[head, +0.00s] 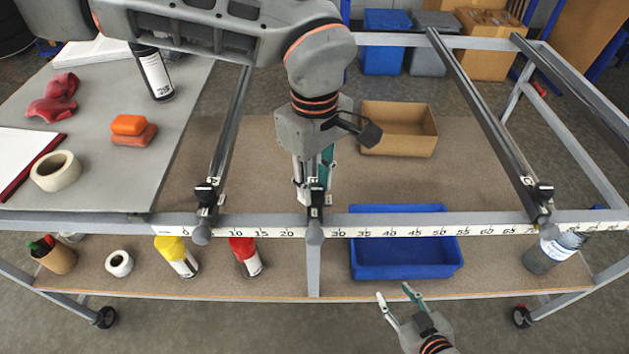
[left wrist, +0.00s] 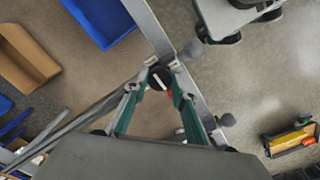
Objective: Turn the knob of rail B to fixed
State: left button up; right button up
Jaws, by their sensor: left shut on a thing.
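Rail B's sliding rail meets the front beam in the middle of the head view, largely hidden behind my left arm; its end cap (head: 314,235) shows below. Its knob (left wrist: 160,78), a black disc with a white mark, sits between my left fingertips in the left wrist view. My left gripper (head: 314,190) points down and is shut on this knob; it also shows in the left wrist view (left wrist: 162,75). I cannot read the knob's setting. My right gripper (head: 395,298) is open and empty in front of the frame, below the blue bin.
Two other rails, left (head: 230,130) and right (head: 480,115), have black knobs at the front beam. The scale (head: 410,231) runs along the beam. A blue bin (head: 405,272) and spray cans stand on the lower shelf, a cardboard box (head: 398,140) behind.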

aim_at(315, 189)
pick_arm(q)
jog(key=o, duration=1.1)
notch_tip(315, 189, up, 12)
jog(key=shift+r, duration=0.1)
